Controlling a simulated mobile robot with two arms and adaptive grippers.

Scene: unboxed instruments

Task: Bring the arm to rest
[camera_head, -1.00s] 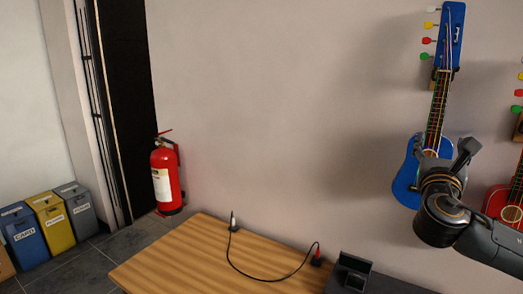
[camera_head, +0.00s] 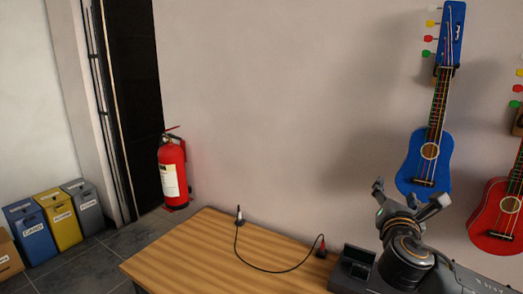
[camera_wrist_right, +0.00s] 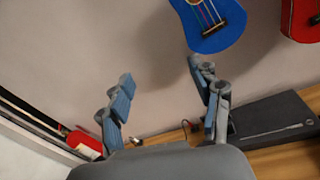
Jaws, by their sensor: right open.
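My right gripper (camera_head: 410,200) is open and empty in the head view, at the lower right above the dark case at the table's right end. It also shows in the right wrist view (camera_wrist_right: 165,110), its two fingers wide apart with nothing between them. A blue ukulele (camera_head: 426,158) hangs on the wall behind and above it, apart from the fingers. A red ukulele (camera_head: 497,212) hangs farther right, partly cut off by the frame edge. My left gripper is not in view.
A wooden table (camera_head: 200,253) carries a black cable (camera_head: 262,268) and a dark open case (camera_head: 352,269) near my right arm. A red fire extinguisher (camera_head: 173,172) stands by the doorway. Blue (camera_head: 30,235), yellow (camera_head: 60,220) and grey (camera_head: 85,207) bins stand at the left.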

